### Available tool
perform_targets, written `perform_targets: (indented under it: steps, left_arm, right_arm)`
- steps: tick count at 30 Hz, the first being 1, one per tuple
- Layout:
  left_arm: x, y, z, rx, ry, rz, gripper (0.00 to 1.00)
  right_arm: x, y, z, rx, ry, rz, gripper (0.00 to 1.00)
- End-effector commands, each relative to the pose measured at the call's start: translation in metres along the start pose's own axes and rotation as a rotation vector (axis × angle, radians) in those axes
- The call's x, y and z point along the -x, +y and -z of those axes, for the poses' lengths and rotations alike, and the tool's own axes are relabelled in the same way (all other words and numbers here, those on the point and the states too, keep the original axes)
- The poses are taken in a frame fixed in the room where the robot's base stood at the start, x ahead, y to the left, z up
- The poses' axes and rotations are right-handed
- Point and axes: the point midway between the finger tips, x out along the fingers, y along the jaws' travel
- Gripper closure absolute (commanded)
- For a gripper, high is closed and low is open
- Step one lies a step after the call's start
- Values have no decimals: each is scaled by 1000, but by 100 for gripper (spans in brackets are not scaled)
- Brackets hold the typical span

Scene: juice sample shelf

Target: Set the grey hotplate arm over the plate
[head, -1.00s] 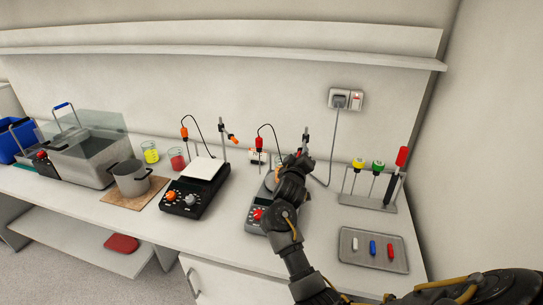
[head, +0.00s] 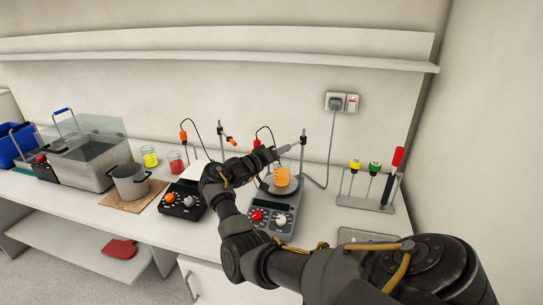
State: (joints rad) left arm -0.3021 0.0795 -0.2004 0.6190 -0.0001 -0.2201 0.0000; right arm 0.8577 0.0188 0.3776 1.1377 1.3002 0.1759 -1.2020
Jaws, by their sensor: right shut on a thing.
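The grey hotplate (head: 269,222) stands on the bench with red and white knobs. A glass of orange juice (head: 282,175) stands on its round plate (head: 265,187). A post (head: 304,150) rises behind it, and the grey arm (head: 285,148) reaches left from the post, above and behind the glass. My right gripper (head: 264,158) is shut on the arm's left end, which it partly hides. A red probe head (head: 256,143) with a black cable shows just behind the gripper. My left gripper is not in view.
A black hotplate (head: 180,205) with its own post (head: 220,140) stands left, partly behind my right arm. A pot (head: 130,182), yellow and red beakers and a water bath (head: 85,160) stand farther left. A screwdriver rack (head: 365,203) and a tray (head: 365,236) are right.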

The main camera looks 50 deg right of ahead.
Motion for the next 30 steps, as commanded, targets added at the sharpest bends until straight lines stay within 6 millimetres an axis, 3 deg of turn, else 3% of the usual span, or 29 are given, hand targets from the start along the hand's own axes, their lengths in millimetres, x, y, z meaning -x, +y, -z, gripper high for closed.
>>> perform_targets:
  steps: [12,13,14,23,30]
  left_arm:
    - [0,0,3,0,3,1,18]
    - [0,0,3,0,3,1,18]
    - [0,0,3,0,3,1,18]
    - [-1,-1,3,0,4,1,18]
    - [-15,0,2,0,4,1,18]
  right_arm:
    - [-4,3,2,-6,1,-8,100]
    - [-4,3,2,-7,1,-8,69]
    - [-4,3,2,-6,1,-8,65]
    - [-2,2,0,-3,-3,-7,64]
    - [30,-2,-2,-5,-3,-5,64]
